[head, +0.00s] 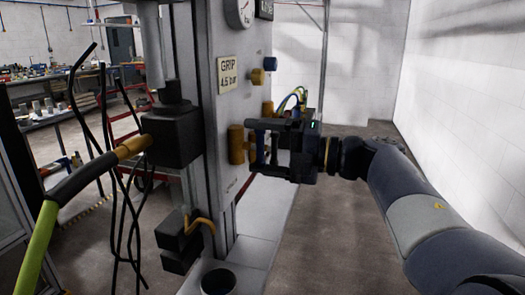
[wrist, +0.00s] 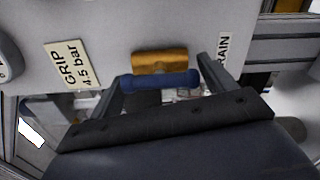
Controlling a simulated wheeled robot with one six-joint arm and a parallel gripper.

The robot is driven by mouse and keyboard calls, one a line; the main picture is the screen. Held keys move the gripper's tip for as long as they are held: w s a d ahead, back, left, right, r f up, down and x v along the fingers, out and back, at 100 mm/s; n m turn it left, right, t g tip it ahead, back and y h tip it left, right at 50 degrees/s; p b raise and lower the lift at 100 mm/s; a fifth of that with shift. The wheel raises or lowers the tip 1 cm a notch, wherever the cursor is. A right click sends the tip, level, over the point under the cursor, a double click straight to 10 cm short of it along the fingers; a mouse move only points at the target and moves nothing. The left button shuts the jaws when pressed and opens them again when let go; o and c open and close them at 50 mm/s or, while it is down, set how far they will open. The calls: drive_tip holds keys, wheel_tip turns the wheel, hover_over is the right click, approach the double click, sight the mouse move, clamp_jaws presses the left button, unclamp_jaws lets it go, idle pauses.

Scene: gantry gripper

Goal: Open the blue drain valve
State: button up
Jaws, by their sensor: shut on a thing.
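The drain valve has a brass body (head: 236,144) on the grey panel, and the body also shows in the wrist view (wrist: 160,62). Its blue handle (wrist: 158,80) lies crosswise in the wrist picture, in front of the brass body. My gripper (head: 262,146) is at the valve from the right, shut on the blue handle, with one finger at each end of it. In the wrist view the gripper (wrist: 162,85) hides what lies below the handle. A label (wrist: 222,47) reading "RAIN", its start covered by a finger, is right of the valve.
A "GRIP 4.5 bar" plate (head: 228,73), a brass knob (head: 257,76), a blue knob (head: 270,63) and a gauge (head: 239,12) are above the valve. Hoses (head: 293,99) curve behind my gripper. A black block (head: 172,136) with cables stands left. Floor is free at right.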

idle(0.3)
drive_tip(key=o, duration=0.7)
drive_tip(key=shift+d, duration=0.15)
drive_tip(key=v, duration=1)
drive_tip(key=shift+s+d+p, duration=0.15)
drive_tip(key=shift+d+p, duration=0.1)
drive_tip(key=shift+p, duration=0.15)
drive_tip(key=shift+a, duration=0.1)
drive_tip(key=x, duration=1)
drive_tip(key=shift+a+b, duration=0.3)
drive_tip(key=shift+d, duration=0.15)
